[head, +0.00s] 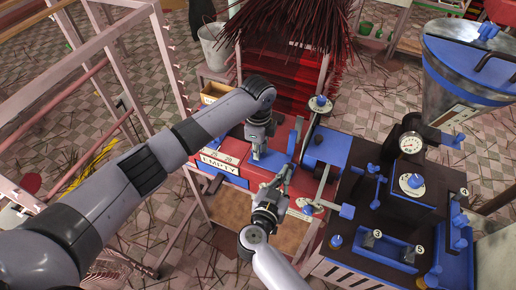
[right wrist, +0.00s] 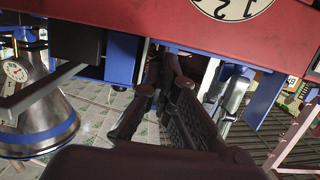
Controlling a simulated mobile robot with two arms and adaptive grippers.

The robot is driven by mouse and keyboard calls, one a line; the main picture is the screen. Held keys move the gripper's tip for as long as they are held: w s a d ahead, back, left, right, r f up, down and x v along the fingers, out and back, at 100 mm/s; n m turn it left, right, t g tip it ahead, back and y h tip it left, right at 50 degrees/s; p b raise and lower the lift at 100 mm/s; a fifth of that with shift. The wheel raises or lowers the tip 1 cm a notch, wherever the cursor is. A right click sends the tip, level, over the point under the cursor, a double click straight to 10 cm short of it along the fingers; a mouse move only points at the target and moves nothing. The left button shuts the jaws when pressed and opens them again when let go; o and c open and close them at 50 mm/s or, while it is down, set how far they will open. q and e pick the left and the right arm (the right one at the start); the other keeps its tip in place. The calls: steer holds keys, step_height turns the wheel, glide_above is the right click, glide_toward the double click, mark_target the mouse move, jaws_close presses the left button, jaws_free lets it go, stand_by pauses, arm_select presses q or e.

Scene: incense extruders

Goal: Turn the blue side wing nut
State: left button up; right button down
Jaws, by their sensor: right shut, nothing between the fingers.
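Several blue knobs and wing-nut-like parts show in the head view, and I cannot tell for certain which is the side wing nut. One blue part (head: 452,140) sticks out of the hopper's side at the right. Another blue knob (head: 319,100) stands on a pale numbered disc at the back. My right gripper (head: 286,172) is shut and empty, pointing up over the front of the red bench. In the right wrist view its dark fingers (right wrist: 160,62) come together beneath the red surface. My left gripper (head: 257,152) points down over a blue part; its fingertips are unclear.
The red bench (head: 228,162) has an "EMPTY" label. The dark machine top (head: 380,180) carries a gauge (head: 411,143) and blue fittings close to my right gripper. The metal hopper (head: 445,85) stands behind. A pink frame (head: 165,60) is at left; tiled floor lies around.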

arm_select(q)
steer(key=shift+o, duration=0.8)
step_height(320, 180, up, 12)
step_height(320, 180, up, 12)
stand_by(0.6)
